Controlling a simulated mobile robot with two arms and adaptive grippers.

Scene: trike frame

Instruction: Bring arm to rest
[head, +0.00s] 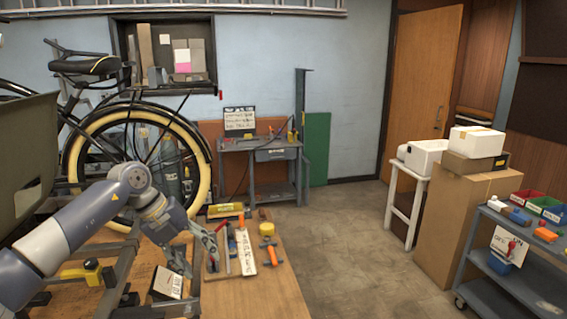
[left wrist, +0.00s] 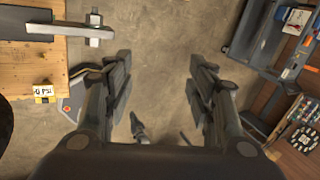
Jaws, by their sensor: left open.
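My left arm (head: 72,228) comes in from the left over the wooden workbench (head: 270,293) and bends down at its elbow. My left gripper (head: 186,264) hangs low at the bench, beside the tools, and its fingers are small and partly hard to make out in the head view. In the left wrist view the two fingers of the left gripper (left wrist: 160,72) are spread wide apart with only concrete floor seen between them. It holds nothing. My right arm and gripper do not show.
Tools lie right of the gripper, including an orange-handled tool (head: 272,255) and a white strip (head: 245,249). A small labelled box (head: 167,283) is close below it. A bicycle wheel (head: 200,150) stands behind. A blue-grey cart (head: 500,277) is far right; open floor lies between.

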